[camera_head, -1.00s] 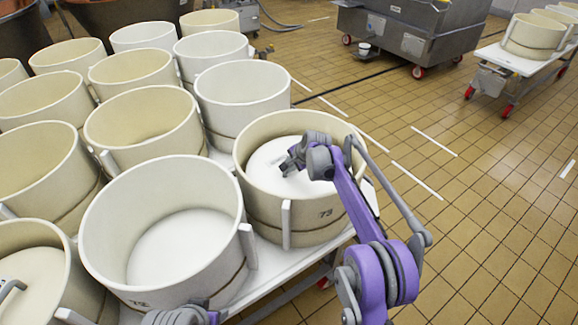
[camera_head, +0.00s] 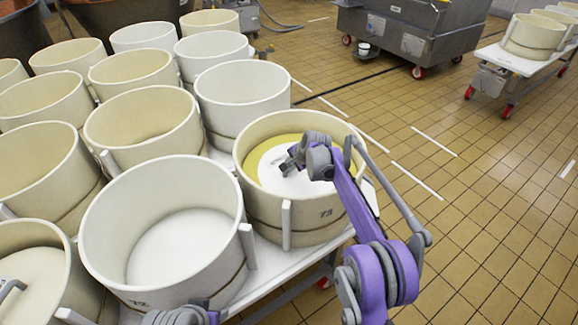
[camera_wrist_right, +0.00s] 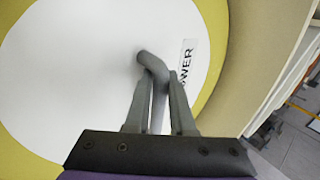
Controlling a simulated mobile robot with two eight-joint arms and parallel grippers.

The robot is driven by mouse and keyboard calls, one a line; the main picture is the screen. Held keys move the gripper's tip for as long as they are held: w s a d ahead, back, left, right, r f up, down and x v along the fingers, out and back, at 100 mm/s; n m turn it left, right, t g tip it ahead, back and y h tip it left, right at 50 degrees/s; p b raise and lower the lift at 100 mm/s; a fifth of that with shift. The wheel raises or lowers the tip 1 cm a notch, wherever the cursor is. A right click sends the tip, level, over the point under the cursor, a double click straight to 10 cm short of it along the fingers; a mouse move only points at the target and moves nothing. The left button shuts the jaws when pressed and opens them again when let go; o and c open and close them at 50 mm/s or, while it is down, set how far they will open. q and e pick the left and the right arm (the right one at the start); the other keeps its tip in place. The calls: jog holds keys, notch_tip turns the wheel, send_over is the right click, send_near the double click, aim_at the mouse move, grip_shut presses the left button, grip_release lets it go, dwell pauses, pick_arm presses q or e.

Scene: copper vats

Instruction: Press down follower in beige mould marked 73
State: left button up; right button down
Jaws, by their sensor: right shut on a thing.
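The beige mould marked 73 (camera_head: 265,208) stands at the front right corner of the group of moulds. Inside it lies a white round follower (camera_head: 266,176), with a yellow ring (camera_head: 286,142) around its edge. The follower also fills much of the right wrist view (camera_wrist_right: 75,60), with part of a label ending in "OWER". My right gripper (camera_head: 291,164) is inside the mould, shut on the follower's grey bar handle (camera_wrist_right: 153,72).
Another white mould (camera_head: 240,95) stands behind mould 73. Several more moulds crowd the left. The tiled floor (camera_head: 480,220) to the right is open.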

jog(key=shift+f, duration=0.1)
dwell(0.3)
jog(key=c, duration=0.7)
grip_release()
jog(key=p+v, duration=0.1)
jog(key=v, duration=1)
